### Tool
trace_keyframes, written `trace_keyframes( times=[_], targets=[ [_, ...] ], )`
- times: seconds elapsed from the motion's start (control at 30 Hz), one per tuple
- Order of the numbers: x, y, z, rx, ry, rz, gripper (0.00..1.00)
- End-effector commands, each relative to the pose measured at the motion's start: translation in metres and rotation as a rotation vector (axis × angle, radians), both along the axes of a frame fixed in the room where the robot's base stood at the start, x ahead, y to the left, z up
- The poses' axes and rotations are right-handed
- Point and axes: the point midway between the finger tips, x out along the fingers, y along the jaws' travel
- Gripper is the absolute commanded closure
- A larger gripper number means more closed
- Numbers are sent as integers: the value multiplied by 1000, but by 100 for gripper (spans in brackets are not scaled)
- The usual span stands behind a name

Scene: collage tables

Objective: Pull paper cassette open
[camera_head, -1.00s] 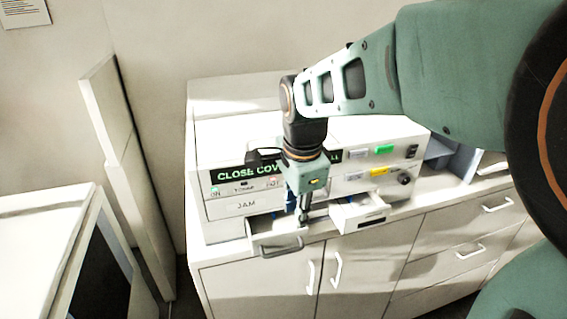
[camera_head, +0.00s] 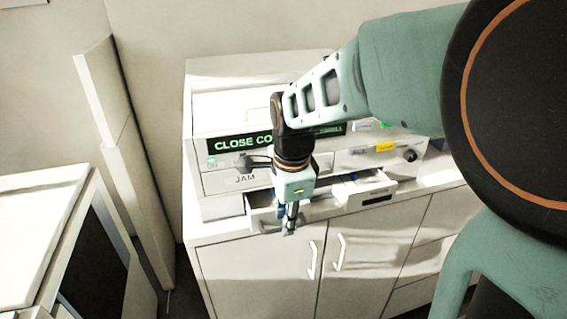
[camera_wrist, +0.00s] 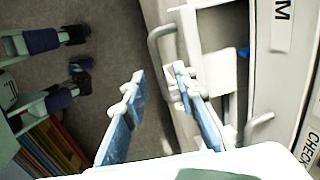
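A white machine (camera_head: 222,180) with a green-lit "CLOSE CO…" display and a "JAM" label stands on the cabinet. Two shallow drawers stand partly out at its base. The left one, the likely paper cassette (camera_head: 256,224), has a grey bar handle (camera_head: 265,228); this handle also seems to show in the wrist view (camera_wrist: 154,48). My gripper (camera_head: 290,230) points down at the left drawer's front, hiding its right part. In the wrist view my gripper (camera_wrist: 158,82) is open, its blue fingers apart, with the handle near the right fingertip. I cannot tell if they touch.
The right drawer (camera_head: 377,198) is beside my gripper, partly out with something blue in it. Cabinet doors with handles (camera_head: 339,252) are below. A white panel (camera_head: 100,90) and another unit (camera_head: 45,205) stand at the left. Floor shows in the wrist view.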

Motion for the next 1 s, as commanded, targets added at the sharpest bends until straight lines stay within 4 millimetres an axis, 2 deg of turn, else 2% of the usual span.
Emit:
trace_keyframes(
  times=[0.03,0.1,0.43,0.7,1.0],
  targets=[
    [1,0,-10,0,0,0,74],
    [2,1,-14,0,-1,0,74],
    [3,1,-15,0,-2,1,74],
    [3,1,-15,0,-1,1,100],
    [3,1,-15,0,-1,1,100]
  ],
)
